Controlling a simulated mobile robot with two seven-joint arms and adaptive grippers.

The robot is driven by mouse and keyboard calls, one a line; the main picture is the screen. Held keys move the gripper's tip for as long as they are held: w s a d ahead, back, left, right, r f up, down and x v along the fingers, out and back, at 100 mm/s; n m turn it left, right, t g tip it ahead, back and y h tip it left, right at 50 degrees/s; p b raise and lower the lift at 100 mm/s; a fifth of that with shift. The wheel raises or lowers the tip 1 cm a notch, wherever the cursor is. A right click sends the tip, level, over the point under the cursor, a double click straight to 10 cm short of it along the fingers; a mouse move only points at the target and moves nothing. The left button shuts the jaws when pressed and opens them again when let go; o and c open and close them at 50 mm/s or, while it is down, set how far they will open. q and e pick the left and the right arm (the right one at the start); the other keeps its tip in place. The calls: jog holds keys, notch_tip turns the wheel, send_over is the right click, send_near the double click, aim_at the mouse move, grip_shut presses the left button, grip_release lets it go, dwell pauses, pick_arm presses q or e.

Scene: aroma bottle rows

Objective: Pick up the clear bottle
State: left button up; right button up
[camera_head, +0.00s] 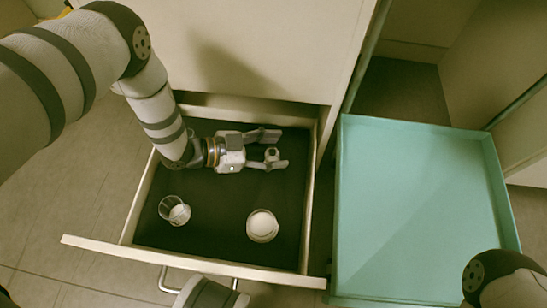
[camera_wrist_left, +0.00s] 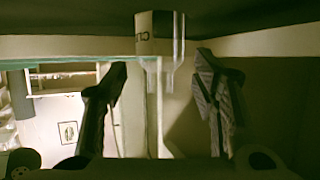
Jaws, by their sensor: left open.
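The clear bottle (camera_head: 271,154) stands in the open drawer (camera_head: 294,258), at the right side near the back. My left gripper (camera_head: 278,148) lies low over the dark drawer floor, pointing right, with its fingers spread and the bottle between them near the tips. In the left wrist view the picture is upside down. There the bottle (camera_wrist_left: 154,48) shows a pale label with dark letters and a see-through upper part, between the two open fingers (camera_wrist_left: 162,66). I see a gap on both sides, so the fingers do not appear to grip it. My right gripper is out of view.
A clear glass with pale contents (camera_head: 175,211) stands at the drawer's front left. A round white-filled glass (camera_head: 262,226) stands at its front right. A teal tray (camera_head: 420,215) lies empty to the right. The drawer walls surround my left gripper closely.

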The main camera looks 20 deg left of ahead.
pick_arm(q)
jog(key=shift+w+d, duration=0.1)
grip_shut()
jog(key=shift+r, duration=0.1)
